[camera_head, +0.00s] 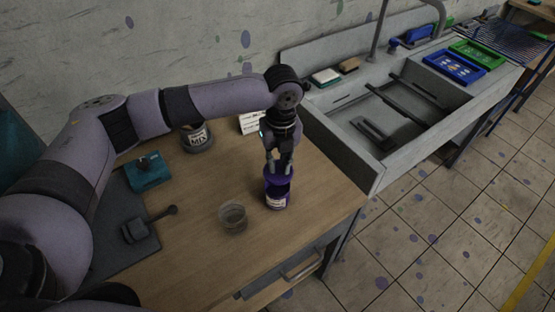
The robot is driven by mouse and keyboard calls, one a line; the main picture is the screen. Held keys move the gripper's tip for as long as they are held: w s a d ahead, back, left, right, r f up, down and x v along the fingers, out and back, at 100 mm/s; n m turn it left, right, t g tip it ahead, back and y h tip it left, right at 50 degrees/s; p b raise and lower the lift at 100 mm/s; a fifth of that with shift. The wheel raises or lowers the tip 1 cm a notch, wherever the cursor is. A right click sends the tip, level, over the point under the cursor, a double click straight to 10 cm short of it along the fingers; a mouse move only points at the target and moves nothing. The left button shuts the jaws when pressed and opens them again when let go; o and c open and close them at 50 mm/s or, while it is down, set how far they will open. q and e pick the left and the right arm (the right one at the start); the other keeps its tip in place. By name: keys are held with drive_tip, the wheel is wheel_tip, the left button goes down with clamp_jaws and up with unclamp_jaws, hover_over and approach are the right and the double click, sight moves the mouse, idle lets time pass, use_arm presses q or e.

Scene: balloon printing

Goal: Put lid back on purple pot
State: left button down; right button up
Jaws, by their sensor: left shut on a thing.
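The purple pot (277,201) stands upright on the wooden table near its right side. It has a pale label low on its front, and its dark opening partly shows. My left gripper (279,164) points down right over the pot's back rim. It is shut on a purple piece, which looks like the lid (270,174). The lid sits at or just above the rim; I cannot tell whether it touches. The fingers hide part of it. My right gripper is not in view.
A clear cup (233,217) stands close left of the pot. The sink (400,115) is at the right.

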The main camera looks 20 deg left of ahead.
sight(277, 176)
use_arm(q)
drive_tip(key=shift+f+b, duration=0.35)
drive_tip(key=shift+f, duration=0.25)
wheel_tip(277, 176, down, 2)
drive_tip(key=b, duration=0.3)
drive_tip(key=shift+s+a+f, duration=0.15)
drive_tip(key=shift+f, duration=0.9)
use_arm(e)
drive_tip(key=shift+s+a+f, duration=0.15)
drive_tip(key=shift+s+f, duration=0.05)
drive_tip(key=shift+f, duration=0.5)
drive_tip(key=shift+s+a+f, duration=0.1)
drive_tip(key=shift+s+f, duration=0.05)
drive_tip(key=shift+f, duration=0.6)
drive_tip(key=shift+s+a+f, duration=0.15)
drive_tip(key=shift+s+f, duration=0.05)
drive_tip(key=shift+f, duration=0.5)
use_arm(q)
drive_tip(key=shift+p, duration=0.55)
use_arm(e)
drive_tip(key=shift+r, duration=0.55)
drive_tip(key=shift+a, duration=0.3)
use_arm(q)
drive_tip(key=shift+p, duration=0.5)
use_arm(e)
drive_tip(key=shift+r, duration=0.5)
